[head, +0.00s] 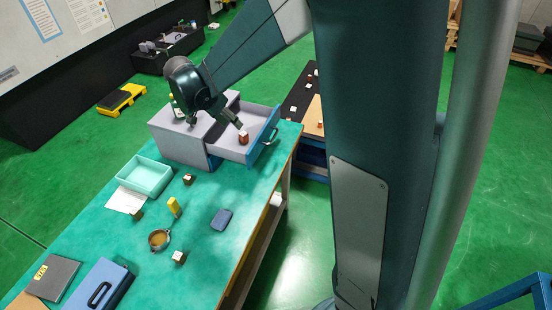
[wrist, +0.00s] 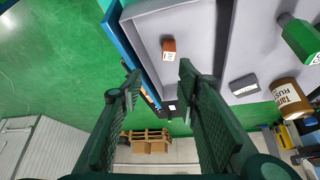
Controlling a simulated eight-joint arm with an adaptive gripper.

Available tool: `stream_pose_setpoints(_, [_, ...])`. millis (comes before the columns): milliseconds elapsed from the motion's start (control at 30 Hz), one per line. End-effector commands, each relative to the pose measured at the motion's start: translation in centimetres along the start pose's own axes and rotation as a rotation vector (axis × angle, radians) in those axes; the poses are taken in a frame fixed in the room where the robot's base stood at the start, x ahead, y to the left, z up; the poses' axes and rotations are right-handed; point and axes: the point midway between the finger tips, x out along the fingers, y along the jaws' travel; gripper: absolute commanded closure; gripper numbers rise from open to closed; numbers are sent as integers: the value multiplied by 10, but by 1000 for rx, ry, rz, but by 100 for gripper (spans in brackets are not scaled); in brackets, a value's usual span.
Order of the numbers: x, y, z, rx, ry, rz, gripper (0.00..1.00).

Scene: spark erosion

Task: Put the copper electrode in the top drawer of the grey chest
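The grey chest (head: 178,140) stands at the far end of the green bench. A drawer (head: 258,146) with a blue front is pulled out of it; in the wrist view its pale inside (wrist: 191,20) shows. The copper electrode (head: 243,139), a small copper block with a white label, sits inside this drawer. It also shows in the wrist view (wrist: 168,45), beyond my fingertips and apart from them. My gripper (head: 240,125) is above the drawer in the head view. In the wrist view its fingers (wrist: 158,83) are spread with nothing between them.
On the bench are a teal tray (head: 168,178), a yellow item (head: 174,208), a bowl (head: 159,239), a dark blue pad (head: 221,220) and several small blocks. A dark-topped table stands behind.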

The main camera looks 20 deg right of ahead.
Motion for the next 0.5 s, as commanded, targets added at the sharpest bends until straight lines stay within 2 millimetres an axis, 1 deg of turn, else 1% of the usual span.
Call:
stream_pose_setpoints(33, [-6,8,-3,-18,-7,-9,67])
stream_pose_setpoints(300, [-37,48,-12,-142,-43,-69,67])
stream_pose_setpoints(500, [-58,78,-15,-231,-64,-118,67])
